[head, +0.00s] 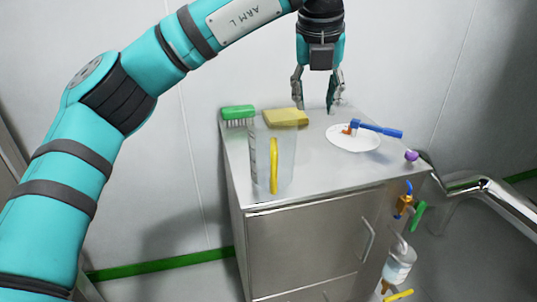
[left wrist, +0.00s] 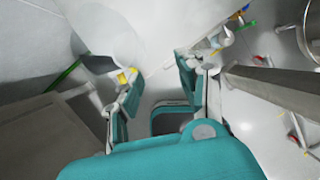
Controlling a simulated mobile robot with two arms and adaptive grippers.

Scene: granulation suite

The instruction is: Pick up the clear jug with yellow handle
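The clear jug (head: 259,158) with the yellow handle stands upright on the front left part of the metal cabinet's top in the head view. Its yellow handle faces the front. My left gripper (head: 315,108) points down over the cabinet top, behind and to the right of the jug. Its fingers are apart with nothing visible between them, and it is clear of the jug. In the left wrist view the two fingers of my left gripper (left wrist: 158,75) are spread. A small yellow patch shows by one finger there; I cannot tell what it belongs to. My right gripper is not in view.
A green brush (head: 238,112) and a yellow sponge (head: 286,117) lie behind the jug. A blue-handled tool lies on a white disc (head: 352,144) to the right. A purple ball (head: 411,155) sits near the right edge. A metal pipe (head: 500,195) runs right of the cabinet (head: 300,240).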

